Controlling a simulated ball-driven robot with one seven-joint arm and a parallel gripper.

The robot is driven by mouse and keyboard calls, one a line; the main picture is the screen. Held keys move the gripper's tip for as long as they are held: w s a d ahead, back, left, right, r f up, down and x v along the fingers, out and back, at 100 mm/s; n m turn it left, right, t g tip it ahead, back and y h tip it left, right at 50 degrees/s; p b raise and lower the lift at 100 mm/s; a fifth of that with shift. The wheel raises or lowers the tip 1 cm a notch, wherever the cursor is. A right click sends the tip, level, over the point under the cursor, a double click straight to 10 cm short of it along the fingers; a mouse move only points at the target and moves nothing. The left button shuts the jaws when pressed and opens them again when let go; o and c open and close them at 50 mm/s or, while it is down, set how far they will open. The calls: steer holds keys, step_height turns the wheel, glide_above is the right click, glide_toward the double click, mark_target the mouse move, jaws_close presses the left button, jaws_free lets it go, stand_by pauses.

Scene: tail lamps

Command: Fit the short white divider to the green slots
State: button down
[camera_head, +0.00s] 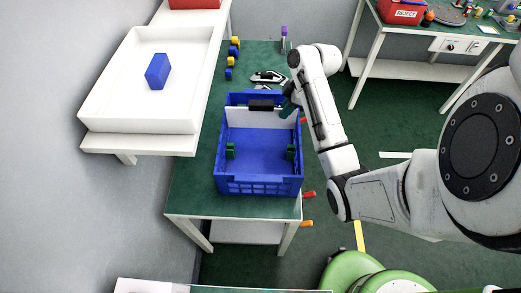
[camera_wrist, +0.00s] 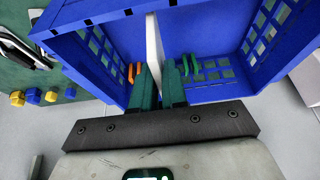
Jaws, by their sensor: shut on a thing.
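The white divider (camera_head: 248,119) spans the rear part of the blue crate (camera_head: 262,187) in the head view, in front of the crate's back wall. In the wrist view the divider (camera_wrist: 152,40) shows edge-on between my gripper's teal fingers. Green slots (camera_head: 230,151) stand on the left and right (camera_head: 290,152) inner walls, in front of the divider. In the wrist view, green slots (camera_wrist: 190,64) are right of the divider and orange slots (camera_wrist: 135,72) left.
A black block (camera_head: 261,105) shows at the divider's top edge. Several yellow and blue nuts (camera_head: 233,52) and a black-and-white tool (camera_head: 268,77) lie behind the crate on the green table (camera_head: 190,192). A white tray (camera_head: 117,120) with a blue block (camera_head: 157,71) stands left.

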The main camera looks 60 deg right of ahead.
steer(key=s+a, duration=0.2)
steer(key=a, duration=0.4)
steer(key=shift+s, duration=0.2)
stand_by(0.5)
steer(key=shift+d+f, duration=0.1)
steer(key=shift+f, duration=0.1)
stand_by(0.9)
steer(key=shift+f+b, duration=0.95)
steer(key=shift+f, duration=0.35)
steer(key=shift+f+p, duration=0.2)
steer(key=shift+p, duration=0.2)
stand_by(0.8)
steer(key=shift+f+b, duration=0.7)
steer(key=shift+f, duration=0.85)
steer(key=shift+f+b, duration=0.55)
steer(key=shift+f, duration=0.4)
steer(key=shift+r+p, duration=0.1)
steer(key=shift+p, duration=0.4)
